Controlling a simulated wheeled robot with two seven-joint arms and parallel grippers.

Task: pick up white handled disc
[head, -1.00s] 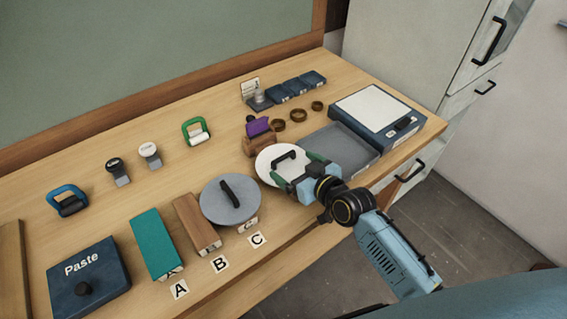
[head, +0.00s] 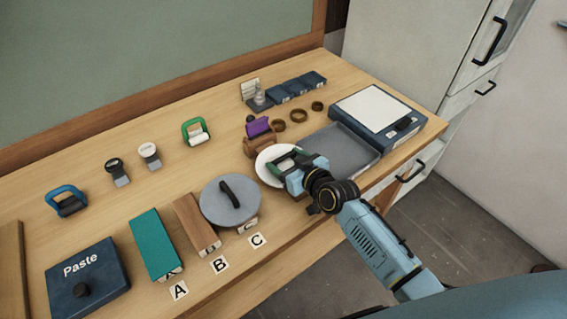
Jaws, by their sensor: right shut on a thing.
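The white handled disc (head: 264,168) is a round white plate with a dark handle on top, between the grey handled disc and the grey tray in the head view. My right gripper (head: 288,165) comes in from the right over the disc and is shut on its handle. The gripper hides the handle and the disc's right part. I cannot tell whether the disc is lifted off what is under it. My left gripper is not in view.
A grey tray (head: 349,151) and a scale (head: 378,110) lie to the right. A brown block with a purple piece (head: 259,129) is just behind.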

